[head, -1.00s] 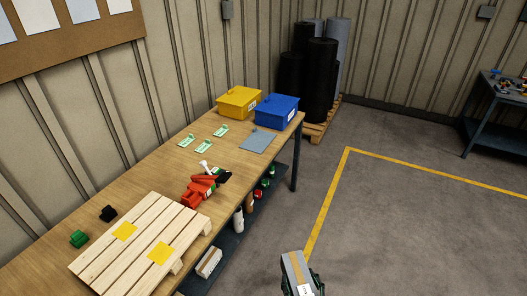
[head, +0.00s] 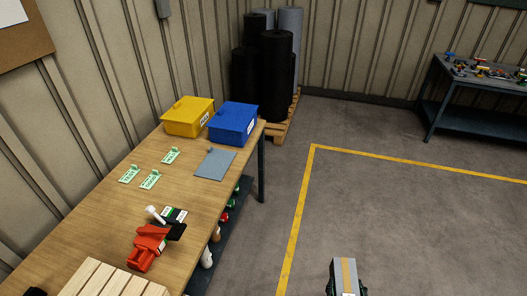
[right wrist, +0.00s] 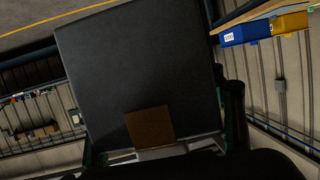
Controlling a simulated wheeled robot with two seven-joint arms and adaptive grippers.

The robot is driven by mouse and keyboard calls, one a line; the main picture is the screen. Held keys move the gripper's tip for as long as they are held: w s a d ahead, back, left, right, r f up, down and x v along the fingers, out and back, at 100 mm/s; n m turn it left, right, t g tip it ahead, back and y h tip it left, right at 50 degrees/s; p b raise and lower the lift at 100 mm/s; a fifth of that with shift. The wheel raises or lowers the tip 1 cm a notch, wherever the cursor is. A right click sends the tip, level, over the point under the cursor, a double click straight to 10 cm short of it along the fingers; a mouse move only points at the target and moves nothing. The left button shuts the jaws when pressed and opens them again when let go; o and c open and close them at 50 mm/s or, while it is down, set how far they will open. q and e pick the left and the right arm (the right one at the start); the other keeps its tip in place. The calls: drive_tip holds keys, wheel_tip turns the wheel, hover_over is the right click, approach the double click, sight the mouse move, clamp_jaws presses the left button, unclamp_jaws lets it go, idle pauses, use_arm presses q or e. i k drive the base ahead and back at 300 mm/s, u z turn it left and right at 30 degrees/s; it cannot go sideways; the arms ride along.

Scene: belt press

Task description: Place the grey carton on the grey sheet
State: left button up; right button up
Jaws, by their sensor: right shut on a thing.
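The grey carton (head: 339,277) with a brown tape strip shows at the bottom of the head view, over the floor to the right of the workbench. My right gripper (head: 347,293) is shut on it, mostly cut off by the frame edge. In the right wrist view the carton (right wrist: 140,70) fills the middle, dark, with a brown tape patch. The grey sheet (head: 214,164) lies flat and bare on the workbench, in front of the blue box.
On the workbench (head: 120,210) stand a yellow box (head: 188,117) and a blue box (head: 233,124), with several green cards, a red tool (head: 148,246) and a wooden pallet (head: 110,281). Black rolls (head: 276,70) stand behind. The floor right of the bench is clear.

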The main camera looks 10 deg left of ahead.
sight(218, 164)
drive_tip(key=u, duration=0.05)
drive_tip(key=i, duration=1.15)
drive_tip(key=u, duration=0.95)
drive_tip(key=i, duration=0.6)
drive_tip(key=u, duration=0.45)
